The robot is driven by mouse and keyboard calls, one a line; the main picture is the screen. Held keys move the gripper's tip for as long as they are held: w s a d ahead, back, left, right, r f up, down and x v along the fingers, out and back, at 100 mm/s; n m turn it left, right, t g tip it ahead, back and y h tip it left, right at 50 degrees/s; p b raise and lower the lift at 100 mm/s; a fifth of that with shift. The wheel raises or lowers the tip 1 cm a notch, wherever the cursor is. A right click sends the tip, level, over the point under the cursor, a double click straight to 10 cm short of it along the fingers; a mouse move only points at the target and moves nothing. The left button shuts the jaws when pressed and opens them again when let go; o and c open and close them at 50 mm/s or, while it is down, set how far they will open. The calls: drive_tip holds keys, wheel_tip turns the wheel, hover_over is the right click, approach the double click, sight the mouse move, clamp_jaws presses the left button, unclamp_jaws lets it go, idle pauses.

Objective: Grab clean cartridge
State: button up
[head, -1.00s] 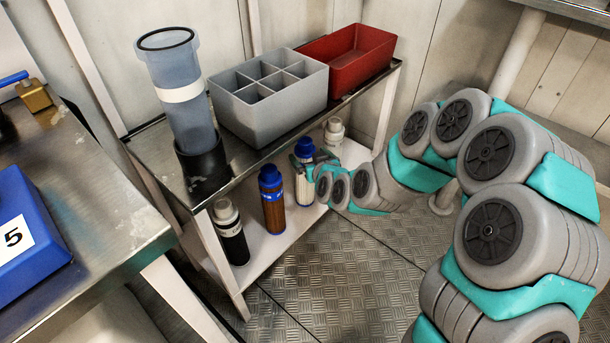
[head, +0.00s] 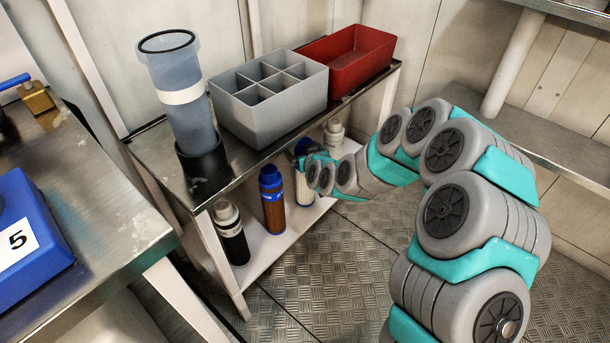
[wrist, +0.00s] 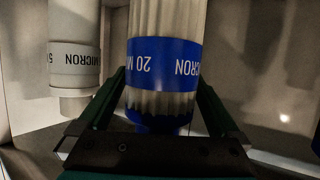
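The clean cartridge (head: 304,188) is white and pleated with a blue cap. It stands upright on the lower shelf, partly hidden by my gripper (head: 303,160). In the wrist view the cartridge (wrist: 165,65) is large and upside down, with a blue band marked 20 micron. My gripper's dark fingers (wrist: 162,85) flank it on both sides and look open around it; I cannot tell whether they touch it. A brown cartridge (head: 273,203) with a blue cap stands just to the left in the head view.
A black cartridge (head: 231,236) and a white one (head: 334,140) stand on the same shelf (head: 270,250). The bench top above holds a grey divided bin (head: 270,119), a red bin (head: 345,71) and a clear housing (head: 190,125). The bench edge lies close above my gripper.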

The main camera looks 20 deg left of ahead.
clamp_jaws()
idle(0.6)
